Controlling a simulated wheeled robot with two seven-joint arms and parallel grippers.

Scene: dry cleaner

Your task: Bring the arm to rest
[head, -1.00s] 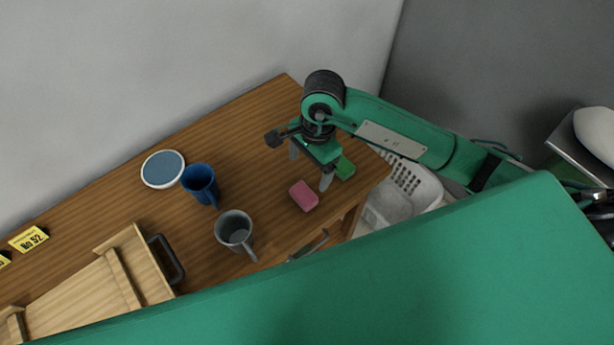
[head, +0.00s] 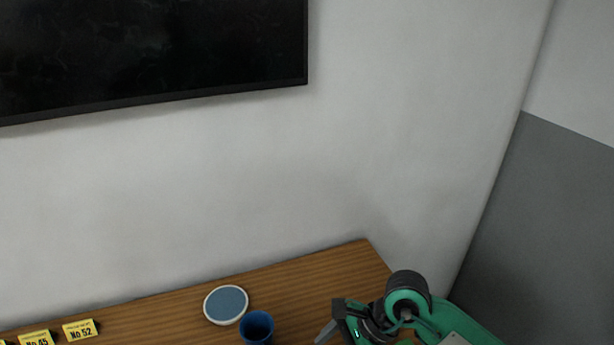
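My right arm (head: 408,300), green with a dark cylindrical joint, comes in at the lower right over the wooden table (head: 300,292). Its gripper (head: 333,328) is at the bottom edge of the head view, right of the blue cup. One grey finger shows; the rest of the gripper is cut off or hidden, so its opening cannot be told. Nothing is seen held in it. My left gripper is not in view.
A blue cup (head: 257,327) and a round blue-topped, white-rimmed disc (head: 226,305) are on the table. Yellow number tags (head: 80,330) stand at the left. A dark screen (head: 150,50) hangs on the wall behind.

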